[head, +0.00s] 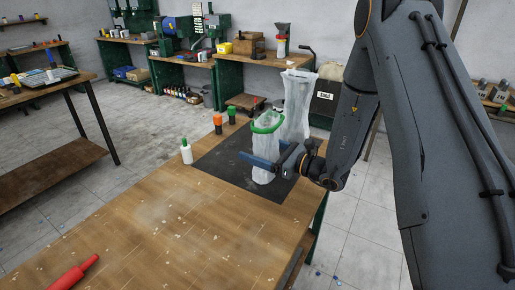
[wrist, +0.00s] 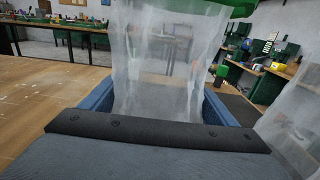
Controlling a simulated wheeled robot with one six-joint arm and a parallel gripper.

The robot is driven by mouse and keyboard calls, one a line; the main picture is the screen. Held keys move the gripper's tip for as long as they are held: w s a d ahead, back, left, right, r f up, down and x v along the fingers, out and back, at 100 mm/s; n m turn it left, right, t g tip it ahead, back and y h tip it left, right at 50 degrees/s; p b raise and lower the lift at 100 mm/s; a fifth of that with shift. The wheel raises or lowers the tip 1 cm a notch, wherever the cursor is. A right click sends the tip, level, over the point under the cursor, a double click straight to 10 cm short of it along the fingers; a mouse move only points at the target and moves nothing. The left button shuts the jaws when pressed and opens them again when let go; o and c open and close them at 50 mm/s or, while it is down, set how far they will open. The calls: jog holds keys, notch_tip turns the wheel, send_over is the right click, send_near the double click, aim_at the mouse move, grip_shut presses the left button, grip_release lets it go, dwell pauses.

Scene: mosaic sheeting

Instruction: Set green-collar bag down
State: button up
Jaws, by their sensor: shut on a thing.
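The green-collar bag (head: 264,160) is a translucent, upright bag with a green rim at its top. My gripper (head: 262,162) has its blue fingers around the bag's middle, over a dark mat (head: 215,163) on the wooden table. In the wrist view the bag (wrist: 165,60) stands between the two blue fingers (wrist: 160,108), with a bit of green collar at the top edge. I cannot tell whether the bag's bottom touches the mat.
A taller clear bag (head: 298,100) stands just behind and right of the held bag. A white bottle with a green cap (head: 186,153) and orange-topped and dark bottles (head: 218,124) stand by the mat's left and far edges. A red tool (head: 74,274) lies front left. The table's middle (head: 170,220) is clear.

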aim_at(275, 154)
jog(key=shift+f, duration=0.15)
jog(key=o, duration=1.3)
jog(key=shift+o, duration=0.2)
jog(key=shift+d+r, duration=0.15)
jog(key=shift+r, duration=0.05)
jog(key=b+v, duration=0.2)
jog(key=v, duration=0.9)
jog(key=shift+s+d+b, duration=0.25)
jog(key=shift+s+b, duration=0.05)
jog(key=shift+b, duration=0.05)
